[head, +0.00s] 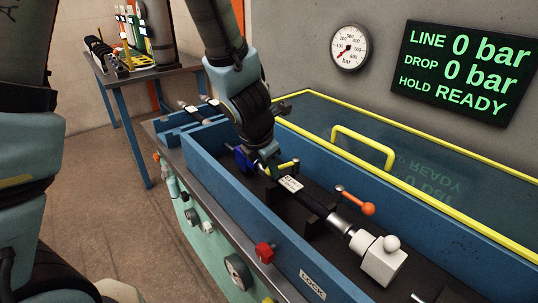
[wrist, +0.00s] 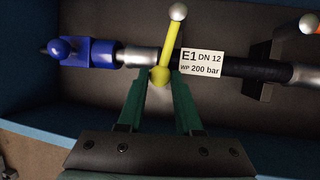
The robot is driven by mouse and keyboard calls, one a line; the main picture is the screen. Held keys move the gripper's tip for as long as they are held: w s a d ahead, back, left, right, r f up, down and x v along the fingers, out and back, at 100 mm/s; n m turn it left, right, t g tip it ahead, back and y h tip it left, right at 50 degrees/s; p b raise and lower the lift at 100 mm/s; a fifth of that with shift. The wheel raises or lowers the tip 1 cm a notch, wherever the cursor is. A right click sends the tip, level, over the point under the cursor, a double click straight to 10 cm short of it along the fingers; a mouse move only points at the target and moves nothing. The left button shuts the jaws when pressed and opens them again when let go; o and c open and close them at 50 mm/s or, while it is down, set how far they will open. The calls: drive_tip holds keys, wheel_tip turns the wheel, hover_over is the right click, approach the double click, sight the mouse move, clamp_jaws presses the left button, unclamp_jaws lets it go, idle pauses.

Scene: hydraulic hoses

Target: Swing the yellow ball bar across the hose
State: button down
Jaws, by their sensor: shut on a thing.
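The yellow ball bar (wrist: 170,42) runs from a silver end (wrist: 178,12) on the far side of the hose to its yellow ball (wrist: 159,77) on the near side. In the wrist view it crosses over the hose, slightly slanted, between the silver ferrule and the white label. My gripper (wrist: 160,84) has its green fingers on either side of the ball, shut on it. The black hose (wrist: 238,66) lies along the trough with its E1 label (wrist: 201,62). In the head view, my gripper (head: 270,163) partly hides the bar (head: 288,165).
A blue fitting (wrist: 78,51) is at the hose's left end, a white block (head: 378,258) at its other end. An orange-ball bar (head: 355,202) stands near that end. Blue trough walls (head: 240,213) flank the hose. A yellow-edged clear lid (head: 400,165) lies behind. The panel (head: 466,72) reads READY.

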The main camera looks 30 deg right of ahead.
drive_tip(key=shift+s+d+n+t+y+p, duration=0.15)
drive_tip(key=shift+s+n+t+y+p, duration=0.15)
drive_tip(key=shift+s+n+p, duration=0.6)
drive_tip(key=shift+b, duration=0.3)
drive_tip(key=c, duration=0.6)
unclamp_jaws()
drive_tip(key=shift+p+v, duration=2.9)
drive_tip(key=shift+v, duration=2.5)
drive_tip(key=shift+w, duration=0.15)
